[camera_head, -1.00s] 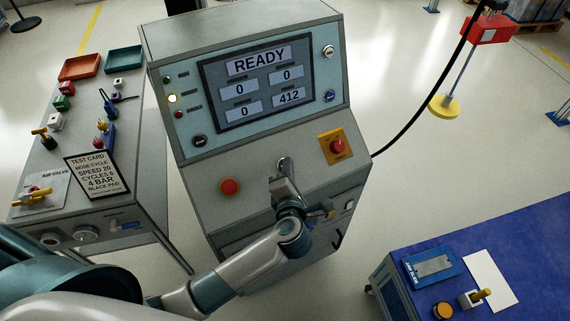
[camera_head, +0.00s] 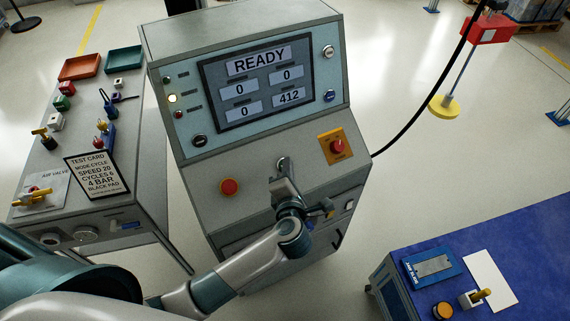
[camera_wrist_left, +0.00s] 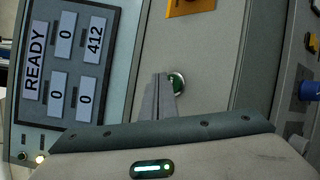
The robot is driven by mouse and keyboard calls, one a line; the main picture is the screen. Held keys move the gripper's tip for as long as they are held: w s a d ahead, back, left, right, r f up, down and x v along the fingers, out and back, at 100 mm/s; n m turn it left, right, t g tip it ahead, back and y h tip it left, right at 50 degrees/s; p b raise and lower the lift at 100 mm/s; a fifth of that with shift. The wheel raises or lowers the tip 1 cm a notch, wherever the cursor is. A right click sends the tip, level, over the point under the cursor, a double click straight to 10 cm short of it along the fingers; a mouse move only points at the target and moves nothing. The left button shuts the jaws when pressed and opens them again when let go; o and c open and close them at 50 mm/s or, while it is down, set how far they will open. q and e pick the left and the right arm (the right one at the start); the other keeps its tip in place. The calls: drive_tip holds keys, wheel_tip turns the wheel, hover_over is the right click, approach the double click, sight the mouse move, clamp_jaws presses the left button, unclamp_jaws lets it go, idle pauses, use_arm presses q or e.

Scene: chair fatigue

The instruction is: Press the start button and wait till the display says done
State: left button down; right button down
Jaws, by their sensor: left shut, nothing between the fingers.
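The control console stands in the middle of the head view. Its display (camera_head: 256,84) reads READY, with number boxes showing 0, 0, 0 and 412. An amber lamp (camera_head: 172,98) is lit left of the screen. My left gripper (camera_head: 282,163) is shut and empty, its tips at the console's sloped panel. In the left wrist view a green button (camera_wrist_left: 178,82) shows right beside the shut fingertips (camera_wrist_left: 161,78). I cannot tell whether they touch it. In the head view the gripper hides most of this button. My right gripper is not in view.
A red button (camera_head: 229,187) and a red knob on a yellow plate (camera_head: 331,148) flank the gripper. A bench with a test card (camera_head: 97,175) stands left. A blue-topped bench (camera_head: 530,235) stands right. A black cable runs behind the console's right side.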

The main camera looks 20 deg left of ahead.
use_arm(q)
drive_tip(key=shift+w+a+f, duration=0.1)
drive_tip(key=shift+f, duration=0.05)
drive_tip(key=shift+w+a+f, duration=0.1)
drive_tip(key=shift+f, duration=0.1)
idle(0.3)
drive_tip(key=shift+w+a+f, duration=0.1)
drive_tip(key=shift+a+f, duration=0.05)
drive_tip(key=shift+f, duration=0.15)
idle(0.9)
idle(0.3)
drive_tip(key=shift+s+d+r+p, duration=0.15)
drive_tip(key=shift+r+p, duration=0.2)
drive_tip(key=shift+p, duration=0.05)
drive_tip(key=shift+s+d+r+p, duration=0.15)
drive_tip(key=shift+r+p, duration=0.2)
drive_tip(key=shift+p, duration=0.05)
drive_tip(key=shift+s+d+r+p, duration=0.25)
drive_tip(key=shift+d+r+p, duration=0.05)
drive_tip(key=shift+r+p, duration=0.45)
drive_tip(key=shift+s+d+r+p, duration=0.35)
drive_tip(key=shift+r+p, duration=0.35)
drive_tip(key=shift+p, duration=0.05)
drive_tip(key=shift+s+d+r+p, duration=0.35)
drive_tip(key=shift+r+p, duration=0.3)
drive_tip(key=shift+p, duration=0.1)
